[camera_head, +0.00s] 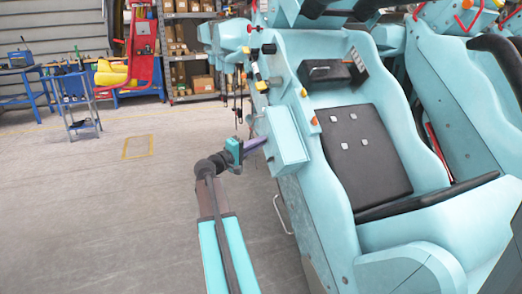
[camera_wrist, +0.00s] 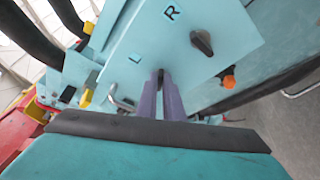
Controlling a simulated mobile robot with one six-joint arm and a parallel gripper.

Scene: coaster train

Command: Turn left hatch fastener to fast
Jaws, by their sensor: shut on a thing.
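The teal hatch box (camera_head: 288,138) sticks out from the side of the teal coaster car, and its face also fills the middle of the wrist view (camera_wrist: 190,70). My gripper (camera_head: 260,142), with purple fingers, reaches it from the left. In the wrist view my gripper (camera_wrist: 161,80) is shut on a small dark piece at the face, which I take to be the left hatch fastener (camera_wrist: 160,73). The fingers hide most of it, so its turn cannot be read. A second black fastener (camera_wrist: 202,42), beside an "R" label (camera_wrist: 171,13), sits apart from my fingers.
An orange knob (camera_wrist: 229,80) sits near the box in the wrist view. The car's black seat (camera_head: 365,150) is to the right. Cables hang above my gripper. The floor (camera_head: 110,215) to the left is clear; a small blue stand (camera_head: 80,105) is farther back.

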